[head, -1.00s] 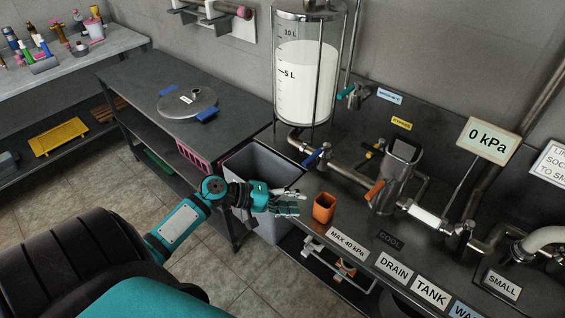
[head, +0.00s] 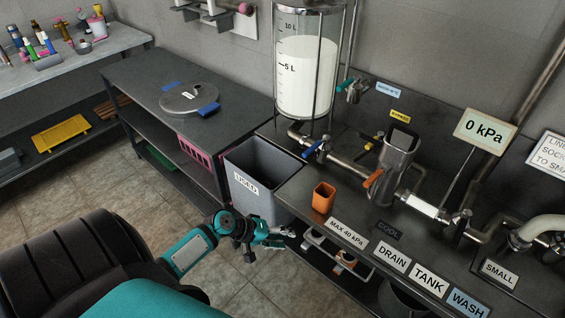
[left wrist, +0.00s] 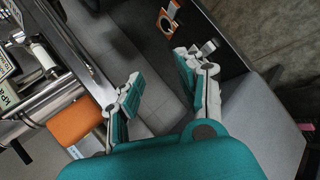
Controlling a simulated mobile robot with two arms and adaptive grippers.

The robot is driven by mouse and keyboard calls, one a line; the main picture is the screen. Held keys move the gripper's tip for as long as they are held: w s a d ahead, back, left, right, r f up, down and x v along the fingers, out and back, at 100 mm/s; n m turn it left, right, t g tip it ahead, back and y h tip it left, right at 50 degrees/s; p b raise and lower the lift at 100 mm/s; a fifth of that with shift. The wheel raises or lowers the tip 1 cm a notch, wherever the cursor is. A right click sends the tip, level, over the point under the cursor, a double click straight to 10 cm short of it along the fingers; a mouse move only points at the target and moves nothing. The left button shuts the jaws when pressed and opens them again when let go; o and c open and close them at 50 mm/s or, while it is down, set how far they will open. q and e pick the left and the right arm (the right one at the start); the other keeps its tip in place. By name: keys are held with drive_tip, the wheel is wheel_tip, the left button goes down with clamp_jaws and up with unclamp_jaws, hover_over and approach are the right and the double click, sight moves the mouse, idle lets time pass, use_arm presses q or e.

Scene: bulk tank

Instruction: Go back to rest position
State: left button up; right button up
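My left gripper (head: 278,238) hangs in front of the counter's front edge, below the orange cup and beside the front of the grey bin. In the left wrist view its two fingers (left wrist: 162,78) are spread apart with nothing between them, and the floor shows beyond. My left arm comes in from the lower left of the head view. My right gripper is in neither view.
The grey bin (head: 246,207), labelled USED, stands right behind the gripper. Tank (head: 305,75) and pipes stand behind. Floor at the left (head: 100,207) is clear.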

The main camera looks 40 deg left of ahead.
use_arm(q)
drive_tip(key=shift+f, duration=0.15)
idle(0.4)
drive_tip(key=s+f+m+g+y, duration=0.2)
drive_tip(key=s+f, duration=0.7)
drive_tip(key=f, duration=0.2)
drive_tip(key=s+f+m+g+y, duration=0.25)
drive_tip(key=s+f, duration=0.55)
drive_tip(key=f, duration=0.4)
drive_tip(key=s+d+f+m+g, duration=0.1)
drive_tip(key=s+d+f+m, duration=0.1)
drive_tip(key=s, duration=0.4)
drive_tip(key=s+d+f+m+g+y, duration=0.1)
drive_tip(key=s+d+f+m, duration=0.2)
drive_tip(key=s, duration=0.3)
drive_tip(key=s+d+f+m+g, duration=0.1)
drive_tip(key=s+d+f+m, duration=0.2)
drive_tip(key=s, duration=0.3)
drive_tip(key=shift+s+d+f, duration=0.15)
drive_tip(key=shift+s+d, duration=0.1)
